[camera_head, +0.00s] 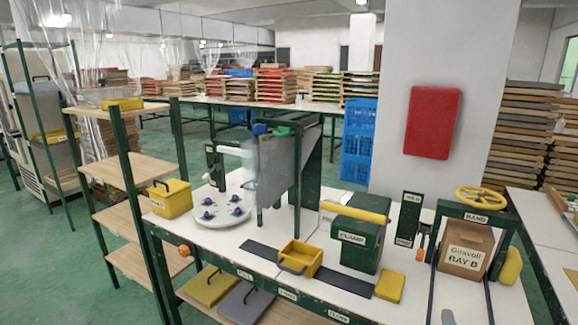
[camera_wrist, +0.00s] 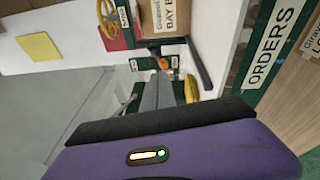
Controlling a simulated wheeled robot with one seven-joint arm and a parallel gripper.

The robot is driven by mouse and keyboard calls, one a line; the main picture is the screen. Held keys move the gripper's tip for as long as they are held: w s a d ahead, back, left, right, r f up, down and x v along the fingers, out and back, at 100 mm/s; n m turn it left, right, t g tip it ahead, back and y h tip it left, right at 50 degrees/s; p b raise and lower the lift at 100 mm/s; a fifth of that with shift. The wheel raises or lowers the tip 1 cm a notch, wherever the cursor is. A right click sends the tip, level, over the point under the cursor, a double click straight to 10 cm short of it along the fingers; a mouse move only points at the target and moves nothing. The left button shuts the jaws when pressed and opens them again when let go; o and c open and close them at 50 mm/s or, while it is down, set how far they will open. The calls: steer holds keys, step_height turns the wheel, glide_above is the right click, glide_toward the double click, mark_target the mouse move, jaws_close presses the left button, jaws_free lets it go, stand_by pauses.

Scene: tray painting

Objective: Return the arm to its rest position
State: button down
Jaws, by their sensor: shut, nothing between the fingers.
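My gripper (camera_wrist: 158,78) shows in the wrist view as two grey fingers side by side. They are closed together with nothing between them, in front of the purple and black hand (camera_wrist: 150,155). A cardboard box marked BAY B (camera_wrist: 170,16) stands beyond the fingertips, apart from them. The box also shows in the head view (camera_head: 463,260), at the right of the white workbench. I cannot make out my arm or gripper in the head view.
The bench holds a green clamp machine (camera_head: 352,240), a yellow bin (camera_head: 300,256), a round white tray (camera_head: 222,214) with purple-topped pieces, and a yellow box (camera_head: 171,201). A green ORDERS post (camera_wrist: 272,50) stands right of my fingers in the wrist view. Wooden shelves (camera_head: 127,217) are at left.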

steer(key=s+a+r+m+y+p, duration=0.1)
steer(key=s+a+m+y, duration=0.1)
steer(key=s+a+m, duration=0.65)
steer(key=s+a+m+y, duration=0.25)
steer(key=s+a, duration=0.25)
steer(key=s, duration=0.6)
steer(key=s+a+r+m+g+y+p, duration=0.1)
steer(key=s+a+r+m, duration=0.1)
steer(key=s, duration=0.9)
steer(key=s+a+r+m+g+y+p, duration=0.1)
steer(key=s+a+r+m, duration=0.1)
steer(key=s, duration=0.9)
steer(key=shift+a+r+g, duration=0.35)
steer(key=shift+a+g, duration=0.05)
steer(key=shift+a, duration=0.4)
